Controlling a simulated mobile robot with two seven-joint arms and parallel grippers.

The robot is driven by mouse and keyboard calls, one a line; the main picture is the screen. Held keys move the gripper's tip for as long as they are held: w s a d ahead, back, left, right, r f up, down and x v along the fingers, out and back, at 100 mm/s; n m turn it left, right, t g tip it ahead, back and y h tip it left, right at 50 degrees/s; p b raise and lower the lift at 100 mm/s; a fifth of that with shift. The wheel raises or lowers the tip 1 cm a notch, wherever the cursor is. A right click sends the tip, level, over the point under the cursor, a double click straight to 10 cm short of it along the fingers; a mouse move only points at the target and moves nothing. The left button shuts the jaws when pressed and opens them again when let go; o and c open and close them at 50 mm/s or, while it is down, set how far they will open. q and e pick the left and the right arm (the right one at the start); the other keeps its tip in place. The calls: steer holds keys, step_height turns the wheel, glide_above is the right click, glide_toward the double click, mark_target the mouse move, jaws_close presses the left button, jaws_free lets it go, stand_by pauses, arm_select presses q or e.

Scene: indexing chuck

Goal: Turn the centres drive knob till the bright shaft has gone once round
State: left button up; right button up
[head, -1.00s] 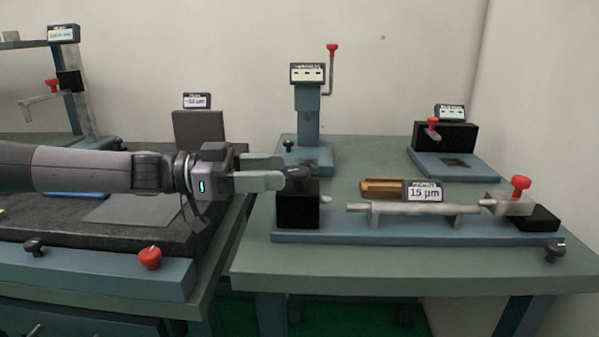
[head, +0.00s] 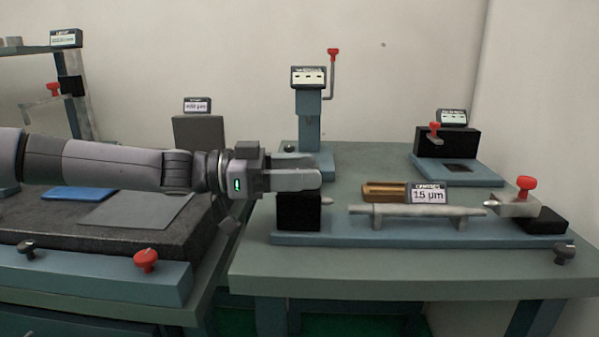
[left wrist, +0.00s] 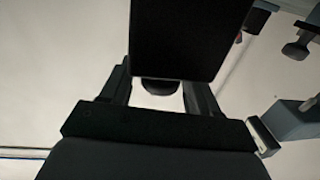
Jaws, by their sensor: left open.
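The centres device stands on the right bench, with a blue base (head: 400,236), a black drive block (head: 299,213) at its left end and a display (head: 428,194) reading 15 µm. The bright shaft (head: 415,211) lies level on two supports to the right of the block. My left gripper (head: 318,180) is open at the top of the drive block, its near finger covering the place of the drive knob. In the left wrist view the dark round knob (left wrist: 160,87) shows between the spread fingers, partly hidden by a black block (left wrist: 190,40). Finger contact cannot be told.
A red-knobbed tailstock (head: 520,205) stands at the device's right end. A brown grooved block (head: 384,192) lies behind the shaft. A gauge stand (head: 308,125) rises behind my gripper. The bench front (head: 400,268) is clear.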

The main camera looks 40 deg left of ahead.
arm_select(q)
steer(key=c, duration=1)
steer(key=shift+o, duration=0.2)
steer(key=shift+t, duration=0.3)
